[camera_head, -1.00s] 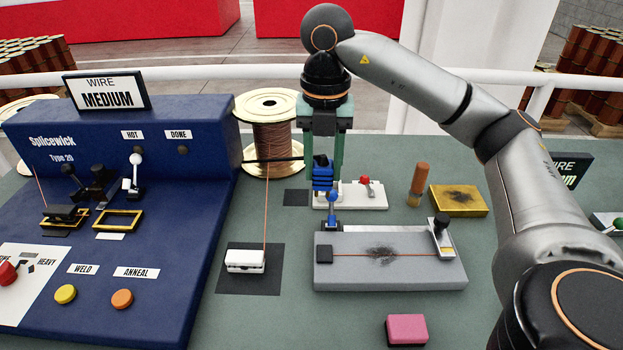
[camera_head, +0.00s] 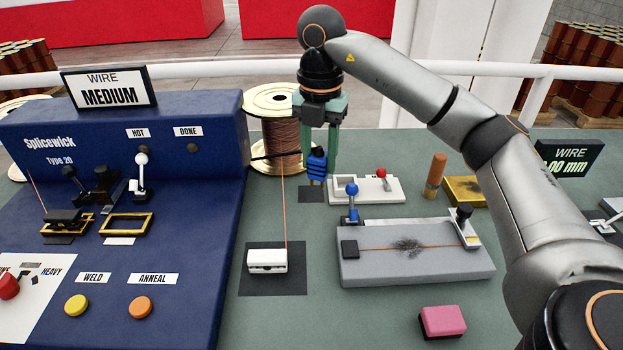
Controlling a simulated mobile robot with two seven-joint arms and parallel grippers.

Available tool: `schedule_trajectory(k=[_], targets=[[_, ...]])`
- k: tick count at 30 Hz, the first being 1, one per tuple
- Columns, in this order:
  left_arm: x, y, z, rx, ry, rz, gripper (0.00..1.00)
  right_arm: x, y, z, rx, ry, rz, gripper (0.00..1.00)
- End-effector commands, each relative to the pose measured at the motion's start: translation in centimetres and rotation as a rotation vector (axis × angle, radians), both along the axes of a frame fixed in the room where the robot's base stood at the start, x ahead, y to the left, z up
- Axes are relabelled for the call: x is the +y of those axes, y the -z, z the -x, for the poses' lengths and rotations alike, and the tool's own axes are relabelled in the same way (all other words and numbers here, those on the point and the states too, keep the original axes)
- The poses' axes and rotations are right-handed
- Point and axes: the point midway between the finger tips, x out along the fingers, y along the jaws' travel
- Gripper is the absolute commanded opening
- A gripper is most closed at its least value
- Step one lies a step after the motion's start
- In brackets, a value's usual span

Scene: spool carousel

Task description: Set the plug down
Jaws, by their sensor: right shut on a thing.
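The blue ribbed plug (camera_head: 317,164) is upright between the fingers of my right gripper (camera_head: 320,168), which points straight down and is shut on it. A black cord (camera_head: 265,156) runs left from near the plug past the copper wire spool (camera_head: 281,135). The plug's lower end is at the back of a small dark square pad (camera_head: 311,196) on the bench; I cannot tell whether it touches. The white base with a red-knobbed lever (camera_head: 364,190) stands just right of the plug, apart from it. My left gripper is not in view.
The navy welder (camera_head: 200,130) fills the left. A grey block with a blue-knobbed lever (camera_head: 415,265) lies in front. A white clamp (camera_head: 267,261), pink block (camera_head: 442,321), wooden-handled tool (camera_head: 436,170) and yellow pad (camera_head: 465,191) sit around. Bare green bench (camera_head: 370,325) shows at the front.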

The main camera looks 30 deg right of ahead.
Motion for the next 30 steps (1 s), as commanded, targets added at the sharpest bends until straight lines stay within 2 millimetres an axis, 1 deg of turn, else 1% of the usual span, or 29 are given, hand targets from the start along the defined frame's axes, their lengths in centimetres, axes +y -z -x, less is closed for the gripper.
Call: schedule_trajectory(k=[1,7,9,12,14,18,23,28,30], targets=[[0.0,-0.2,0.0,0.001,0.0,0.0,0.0,-0.4,0.4,-1.0,0.003,0.003,-0.003,0.0],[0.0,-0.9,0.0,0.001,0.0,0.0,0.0,-2.0,2.0,-4.5,0.002,0.001,0.0,0.0],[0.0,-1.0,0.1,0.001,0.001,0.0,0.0,-2.5,3.8,-5.5,0.006,0.002,0.0,0.0],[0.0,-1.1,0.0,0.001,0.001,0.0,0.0,-3.1,5.5,-6.8,0.004,0.001,0.0,0.0],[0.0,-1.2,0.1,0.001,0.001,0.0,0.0,-3.4,6.3,-7.4,0.002,-0.001,0.0,0.0],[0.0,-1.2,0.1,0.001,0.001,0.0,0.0,-3.7,7.2,-8.1,0.0,-0.002,0.0,0.0],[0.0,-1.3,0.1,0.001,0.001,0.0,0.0,-3.9,7.9,-8.6,0.001,-0.002,0.001,0.0],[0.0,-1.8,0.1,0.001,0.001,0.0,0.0,-4.0,10.3,-8.6,0.004,-0.002,0.0,0.0],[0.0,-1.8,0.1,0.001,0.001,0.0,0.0,-4.0,10.9,-8.6,0.002,-0.002,0.001,0.0]])
